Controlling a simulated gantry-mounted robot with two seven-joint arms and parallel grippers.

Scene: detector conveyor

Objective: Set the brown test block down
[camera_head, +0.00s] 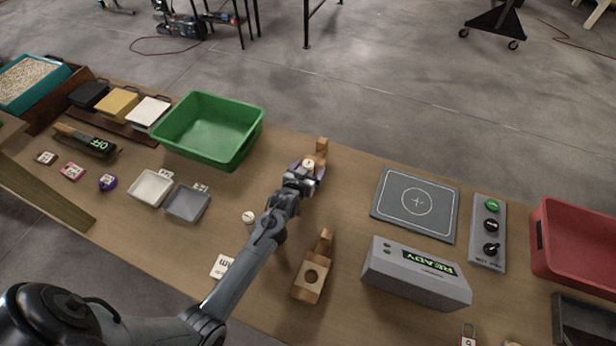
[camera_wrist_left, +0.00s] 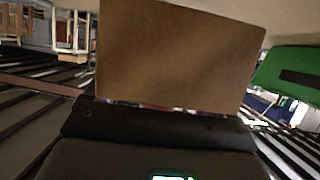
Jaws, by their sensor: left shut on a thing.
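My left gripper (camera_head: 309,172) reaches in over the table's middle, right of the green bin, and is shut on the brown test block. In the head view a brown wooden part (camera_head: 321,148) shows just beyond the fingers; the gripper hides the rest. In the left wrist view the block's flat brown face (camera_wrist_left: 180,55) fills the upper middle, close to the gripper. I cannot tell whether it touches the table. My right gripper is not in view.
A grey pad with a circle and cross (camera_head: 416,204) lies to the right. Nearer are a wooden piece with a dark round spot (camera_head: 309,279) and a grey READY box (camera_head: 415,276). A green bin (camera_head: 208,131), a red bin (camera_head: 577,247) and a button panel (camera_head: 489,232) stand around.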

